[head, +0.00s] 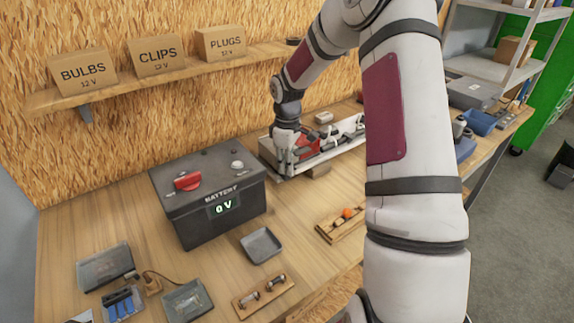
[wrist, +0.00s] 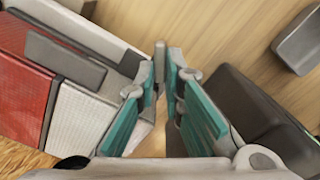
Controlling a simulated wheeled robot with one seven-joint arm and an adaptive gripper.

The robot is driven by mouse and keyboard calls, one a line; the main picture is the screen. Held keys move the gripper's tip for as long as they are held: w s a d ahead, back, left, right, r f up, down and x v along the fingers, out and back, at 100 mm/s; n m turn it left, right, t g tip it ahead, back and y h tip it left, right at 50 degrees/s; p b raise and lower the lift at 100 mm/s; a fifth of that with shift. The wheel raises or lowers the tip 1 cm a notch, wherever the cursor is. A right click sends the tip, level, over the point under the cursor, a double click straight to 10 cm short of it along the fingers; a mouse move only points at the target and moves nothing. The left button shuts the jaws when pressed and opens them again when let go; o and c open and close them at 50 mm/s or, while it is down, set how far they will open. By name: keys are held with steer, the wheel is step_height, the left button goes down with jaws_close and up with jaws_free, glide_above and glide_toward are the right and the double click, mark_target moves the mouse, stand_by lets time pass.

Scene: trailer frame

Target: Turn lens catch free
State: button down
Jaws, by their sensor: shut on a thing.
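The trailer lamp unit has a red lens (head: 306,146) and sits on a pale board at the back of the bench. In the wrist view the ribbed red lens (wrist: 22,85) is at the left, beside a whitish lens section (wrist: 82,120) and a dark grey end. My gripper (head: 284,170) is at the lamp's left end, pointing down. In the wrist view its teal-padded fingers (wrist: 165,75) nearly meet at the tips, around a small grey piece at the lamp's end, seemingly the lens catch (wrist: 160,50). The fingertips hide most of it, so its turn angle cannot be told.
A dark battery box (head: 190,222) reading 0 V stands just left of my gripper. An empty grey tray (head: 262,259), a wooden holder with an orange bulb (head: 347,213) and a fuse block (head: 263,296) lie in front. A shelf (head: 130,87) with labelled boxes is behind.

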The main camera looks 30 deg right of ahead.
steer(key=m+b, duration=0.1)
steer(key=m, duration=0.5)
steer(key=shift+a, duration=0.1)
steer(key=shift+m, duration=0.4)
steer(key=c, duration=2)
jaws_free()
step_height(320, 180, up, 12)
